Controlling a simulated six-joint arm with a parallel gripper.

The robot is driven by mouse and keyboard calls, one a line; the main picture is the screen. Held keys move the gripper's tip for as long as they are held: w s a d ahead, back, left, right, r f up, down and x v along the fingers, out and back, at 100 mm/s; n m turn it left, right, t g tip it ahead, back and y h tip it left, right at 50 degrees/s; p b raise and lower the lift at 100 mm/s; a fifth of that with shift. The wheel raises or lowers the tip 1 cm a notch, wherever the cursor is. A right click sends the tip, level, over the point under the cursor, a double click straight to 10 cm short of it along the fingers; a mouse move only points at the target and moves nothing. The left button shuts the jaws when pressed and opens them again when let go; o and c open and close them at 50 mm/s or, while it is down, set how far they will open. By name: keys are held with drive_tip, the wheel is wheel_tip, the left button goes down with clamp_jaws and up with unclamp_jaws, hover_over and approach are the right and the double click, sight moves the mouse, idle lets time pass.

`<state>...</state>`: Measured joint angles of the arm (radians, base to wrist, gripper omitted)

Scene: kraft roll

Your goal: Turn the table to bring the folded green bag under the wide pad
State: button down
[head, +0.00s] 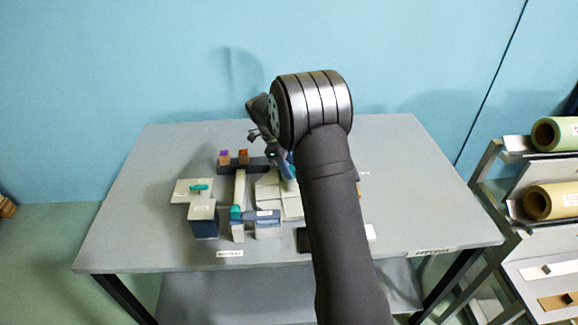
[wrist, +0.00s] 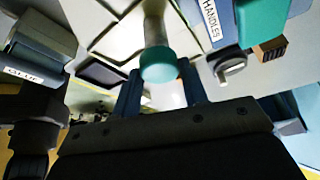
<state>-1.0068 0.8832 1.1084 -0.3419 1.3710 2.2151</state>
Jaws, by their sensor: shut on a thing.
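A pale table top split into segments (head: 291,205) sits mid-bench, partly hidden by my arm. Its pale surface with dark dividing lines also shows in the wrist view (wrist: 122,42). A pale peg with a teal end (wrist: 158,66) stands between the blue fingers of my gripper (wrist: 161,92), which is shut on it. In the head view my gripper (head: 286,166) is over the back right of the segmented top, mostly hidden behind my own arm. I cannot make out the folded green bag or the wide pad in either view.
A box labelled HANDLES (wrist: 211,24) and a teal block (wrist: 262,18) are close on the right in the wrist view. A dark block with a pale top (head: 203,220) stands left on the grey bench (head: 130,235). A rack with rolls (head: 548,201) stands right.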

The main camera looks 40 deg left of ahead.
drive_tip(key=shift+m, duration=0.6)
drive_tip(key=c, duration=0.9)
unclamp_jaws()
drive_tip(key=shift+o, duration=0.2)
drive_tip(key=v, duration=1.7)
drive_tip(key=shift+w+a, duration=0.25)
drive_tip(key=shift+r, duration=0.1)
drive_tip(key=x, duration=1.7)
drive_tip(key=shift+s+d, duration=0.2)
drive_tip(key=shift+d, duration=0.05)
